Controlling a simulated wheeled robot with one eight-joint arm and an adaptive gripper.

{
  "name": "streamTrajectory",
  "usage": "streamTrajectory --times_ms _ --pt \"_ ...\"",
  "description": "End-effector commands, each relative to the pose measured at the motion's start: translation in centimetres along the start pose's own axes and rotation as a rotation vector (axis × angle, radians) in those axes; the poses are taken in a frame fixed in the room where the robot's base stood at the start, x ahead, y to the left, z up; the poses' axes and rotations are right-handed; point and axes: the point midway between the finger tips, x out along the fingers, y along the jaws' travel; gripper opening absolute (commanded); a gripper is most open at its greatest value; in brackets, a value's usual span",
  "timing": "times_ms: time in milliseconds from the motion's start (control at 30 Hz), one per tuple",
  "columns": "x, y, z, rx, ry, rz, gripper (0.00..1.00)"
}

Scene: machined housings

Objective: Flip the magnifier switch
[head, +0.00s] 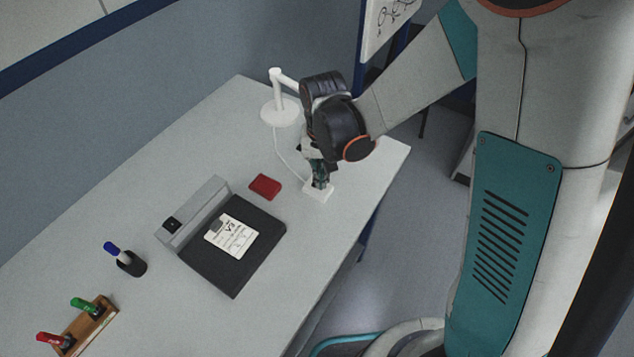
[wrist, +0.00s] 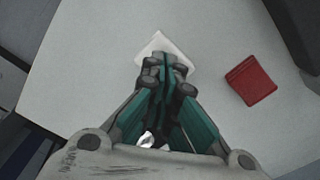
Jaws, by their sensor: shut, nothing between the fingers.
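A white magnifier lamp (head: 280,108) stands at the far corner of the table. In the wrist view the closed fingertips (wrist: 165,65) cover part of the white box (wrist: 160,44). The switch's rocker is hidden, and I cannot tell whether the fingertips touch it.
A red block (head: 265,186) lies left of the box. A dark flat device (head: 260,262) with a grey bar holds a white label card (head: 232,236). A black pen cup (head: 132,264) and a wooden marker holder (head: 88,328) stand at lower left.

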Motion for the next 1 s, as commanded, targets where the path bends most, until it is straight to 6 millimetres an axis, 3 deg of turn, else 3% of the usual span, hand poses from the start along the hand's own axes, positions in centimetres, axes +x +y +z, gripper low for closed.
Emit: streamTrajectory --times_ms 1000 --pt "0.67 0.0 0.0 0.0 0.0 0.0 0.0"
